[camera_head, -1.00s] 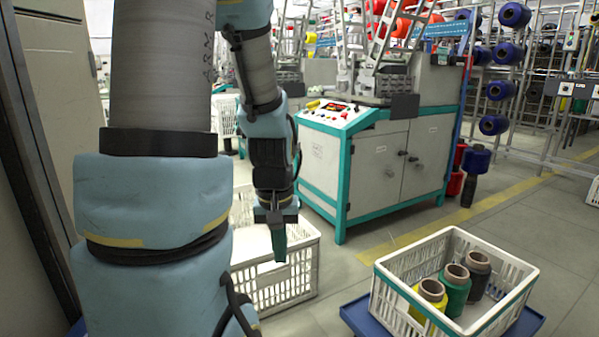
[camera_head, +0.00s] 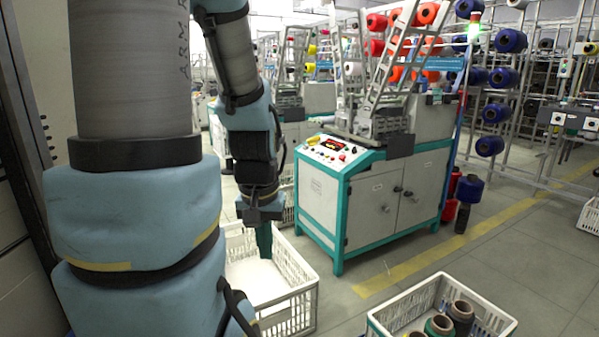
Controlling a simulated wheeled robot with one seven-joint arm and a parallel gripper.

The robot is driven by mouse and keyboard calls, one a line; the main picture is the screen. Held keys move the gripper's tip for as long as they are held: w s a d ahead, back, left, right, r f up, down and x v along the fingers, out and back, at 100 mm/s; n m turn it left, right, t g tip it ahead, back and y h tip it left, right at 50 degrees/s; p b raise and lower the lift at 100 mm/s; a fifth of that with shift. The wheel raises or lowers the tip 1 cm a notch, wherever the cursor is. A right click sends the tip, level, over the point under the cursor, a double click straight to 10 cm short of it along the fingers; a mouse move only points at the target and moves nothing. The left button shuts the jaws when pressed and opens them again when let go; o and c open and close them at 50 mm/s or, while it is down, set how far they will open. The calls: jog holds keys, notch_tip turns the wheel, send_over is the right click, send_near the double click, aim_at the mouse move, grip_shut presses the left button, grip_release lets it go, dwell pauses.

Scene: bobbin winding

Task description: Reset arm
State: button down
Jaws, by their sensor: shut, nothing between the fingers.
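My arm hangs at the left of the view, bent downward. My gripper (camera_head: 264,243) points down with its teal fingers shut and nothing held. It shows in front of a white crate (camera_head: 308,290) whose visible inside looks empty. Part of that crate is hidden behind my arm.
A grey and teal winding machine (camera_head: 385,195) stands in the centre. A second white crate (camera_head: 491,318) with several bobbins (camera_head: 461,312) is at the bottom right, partly cut off. Racks of blue bobbins (camera_head: 505,77) stand behind. The grey floor (camera_head: 520,250) at right is open.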

notch_tip(320, 180, up, 18)
jog(key=p, duration=1.5)
jog(key=shift+f, duration=0.25)
